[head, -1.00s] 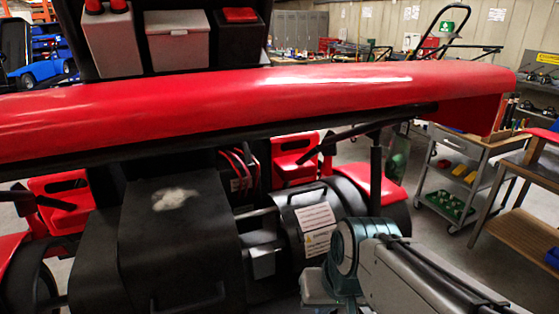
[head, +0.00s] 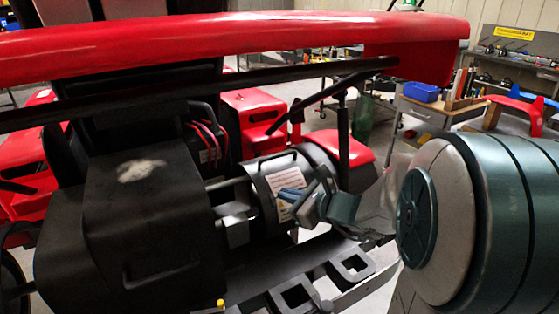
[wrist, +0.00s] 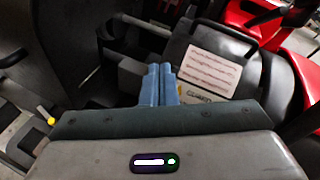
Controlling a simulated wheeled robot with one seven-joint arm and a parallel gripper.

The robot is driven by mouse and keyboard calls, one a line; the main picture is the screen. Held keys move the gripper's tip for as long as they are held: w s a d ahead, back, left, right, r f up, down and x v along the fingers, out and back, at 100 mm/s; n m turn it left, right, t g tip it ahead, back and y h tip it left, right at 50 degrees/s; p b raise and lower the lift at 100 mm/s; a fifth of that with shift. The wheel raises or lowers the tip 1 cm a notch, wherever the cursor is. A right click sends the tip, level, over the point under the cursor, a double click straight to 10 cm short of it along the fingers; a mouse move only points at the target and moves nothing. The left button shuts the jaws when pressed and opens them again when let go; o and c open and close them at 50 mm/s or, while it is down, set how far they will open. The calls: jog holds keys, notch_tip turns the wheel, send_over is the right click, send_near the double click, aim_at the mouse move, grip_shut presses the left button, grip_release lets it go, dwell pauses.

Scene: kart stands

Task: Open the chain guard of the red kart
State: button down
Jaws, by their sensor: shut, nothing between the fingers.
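The red kart's rear fills the head view, with a long red wing (head: 200,40) across the top. A dark grey curved cover (head: 262,180) with a white label (head: 283,181) and a thin bar handle on top appears to be the chain guard; it looks closed. Its label, with a yellow mark and the word "GUARD", shows in the wrist view (wrist: 208,73). My gripper (head: 288,197) is shut and empty, in front of the label's lower part. Its blue fingers (wrist: 158,75) lie together left of the label in the wrist view. Contact with the cover cannot be told.
A large black box cover (head: 130,220) with a worn pale patch and a handle stands left of the guard. A yellow knob (head: 220,302) sits low beside it. The bumper frame (head: 295,295) runs below my gripper. A trolley (head: 425,108) stands behind at right.

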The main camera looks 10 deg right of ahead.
aim_at(289, 179)
jog(key=w+d+f+m+t+h, duration=0.1)
jog(key=w+d+m+t+h, duration=0.2)
jog(key=d+m, duration=0.45)
jog(key=shift+n, duration=0.45)
jog(key=p+x, duration=0.2)
jog(key=x, duration=0.8)
jog(key=shift+d+f, duration=0.15)
jog(key=shift+f, duration=0.05)
jog(key=shift+w+a+r+p, duration=0.3)
jog(key=shift+w+r+p, duration=0.35)
jog(key=shift+w+r, duration=0.25)
jog(key=shift+w+a+r, duration=0.15)
jog(key=shift+w, duration=0.5)
